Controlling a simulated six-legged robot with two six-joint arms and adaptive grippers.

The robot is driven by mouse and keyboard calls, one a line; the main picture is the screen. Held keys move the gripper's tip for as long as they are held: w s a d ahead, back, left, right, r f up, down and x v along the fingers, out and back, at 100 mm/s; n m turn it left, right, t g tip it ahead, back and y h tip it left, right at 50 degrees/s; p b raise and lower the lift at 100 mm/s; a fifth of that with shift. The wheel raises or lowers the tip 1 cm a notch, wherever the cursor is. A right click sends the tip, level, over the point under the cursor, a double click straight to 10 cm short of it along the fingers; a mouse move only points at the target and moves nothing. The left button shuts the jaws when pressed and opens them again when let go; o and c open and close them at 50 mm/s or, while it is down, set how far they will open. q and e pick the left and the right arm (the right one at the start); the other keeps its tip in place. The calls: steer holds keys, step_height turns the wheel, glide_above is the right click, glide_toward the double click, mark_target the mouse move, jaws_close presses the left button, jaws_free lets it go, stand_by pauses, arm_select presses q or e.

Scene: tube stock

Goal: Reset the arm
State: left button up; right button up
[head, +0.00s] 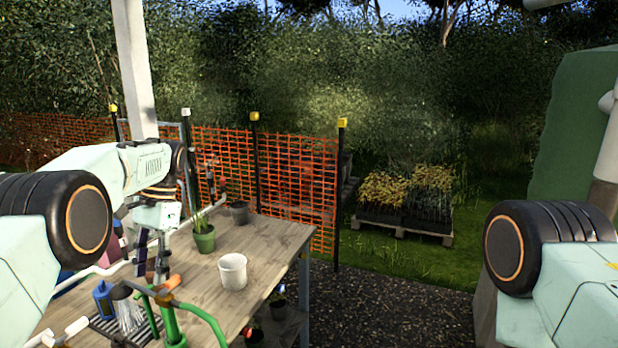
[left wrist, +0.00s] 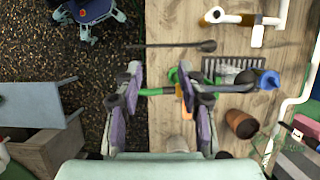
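My left arm (head: 120,165) reaches in from the left over the wooden table (head: 285,235), bent down at the wrist. My left gripper (head: 151,270) points down over the table's cluttered left part. In the left wrist view its two purple-padded fingers (left wrist: 160,75) stand apart with nothing held between them. A green tubular tool (left wrist: 155,92) lies below and behind the fingers there. Whether the fingertips touch anything is unclear. My right arm (head: 560,270) shows only as a joint and link at the lower right; its gripper is out of the picture.
A white pot (head: 233,271), a green pot with a plant (head: 204,238) and a dark pot (head: 239,213) stand on the table. A blue bottle (head: 103,300) and green tubing (head: 200,315) are near the gripper. A post (head: 135,70) rises behind my left arm. Gravel (head: 390,305) lies right.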

arm_select(q)
steer(key=s+d+f+t, duration=0.15)
steer(key=s+f, duration=0.25)
steer(key=f, duration=0.5)
steer(key=s+d+f+n+h, duration=0.15)
steer(key=s+f, duration=0.25)
steer(key=f, duration=0.5)
steer(key=s+d+f+m, duration=0.1)
steer(key=s+d+f, duration=0.1)
steer(key=s+f, duration=0.5)
steer(key=s+d+f+n, duration=0.25)
steer(key=s+f, duration=0.45)
steer(key=s, duration=0.4)
steer(key=s+d+r+n+t, duration=0.1)
steer(key=s+r, duration=0.1)
steer(key=s, duration=0.6)
steer(key=s+r+n+t, duration=0.1)
steer(key=s+r, duration=0.1)
steer(key=s, duration=0.6)
step_height(320, 180, down, 21)
steer(key=b, duration=2.1)
steer(key=shift+w, duration=0.3)
